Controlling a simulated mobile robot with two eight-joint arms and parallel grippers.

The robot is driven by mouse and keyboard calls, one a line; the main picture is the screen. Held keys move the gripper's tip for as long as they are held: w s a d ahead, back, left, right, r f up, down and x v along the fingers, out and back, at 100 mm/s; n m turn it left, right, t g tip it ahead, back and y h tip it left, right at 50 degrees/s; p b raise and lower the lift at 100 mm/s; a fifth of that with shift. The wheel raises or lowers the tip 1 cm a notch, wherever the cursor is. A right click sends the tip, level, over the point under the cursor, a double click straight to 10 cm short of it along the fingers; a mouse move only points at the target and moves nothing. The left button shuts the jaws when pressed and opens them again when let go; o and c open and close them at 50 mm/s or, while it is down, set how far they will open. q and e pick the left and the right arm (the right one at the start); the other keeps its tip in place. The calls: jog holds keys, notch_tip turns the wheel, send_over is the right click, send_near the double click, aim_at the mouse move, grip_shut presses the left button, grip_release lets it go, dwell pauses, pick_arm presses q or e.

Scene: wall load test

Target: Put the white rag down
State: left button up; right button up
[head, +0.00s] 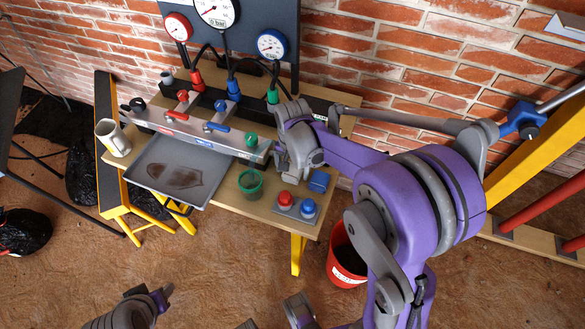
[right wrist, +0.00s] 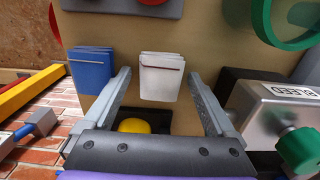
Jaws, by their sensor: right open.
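The white rag (right wrist: 161,79) is a small folded pad lying on the tan bench top (right wrist: 200,50) in the right wrist view. My right gripper (right wrist: 159,85) is open, with a finger on each side of the rag and visible gaps between. In the head view my right gripper (head: 296,150) is over the back right of the bench, and I cannot make out the white rag there. A folded blue rag (right wrist: 92,68) lies beside the white one; it also shows in the head view (head: 319,181). My left gripper (head: 150,299) is low at the left, its jaws unclear.
A metal manifold (head: 200,130) with valve handles stands beside the gripper. A red bucket (head: 346,262) stands on the floor.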

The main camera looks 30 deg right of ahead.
aim_at(292, 171)
jog(key=shift+r, duration=0.2)
notch_tip(292, 171, up, 11)
jog(key=p, duration=0.2)
jog(key=s+a+f+n+t, duration=0.1)
jog(key=s+a+n+t, duration=0.1)
jog(key=s+n, duration=0.3)
jog(key=s+a+f+n+t, duration=0.2)
jog(key=s+a+n+t, duration=0.1)
jog(key=s, duration=0.8)
jog(key=shift+s+a+f+n, duration=0.2)
jog(key=shift+s+a+n, duration=0.2)
jog(key=shift+a+n, duration=0.55)
jog(key=shift+d, duration=0.1)
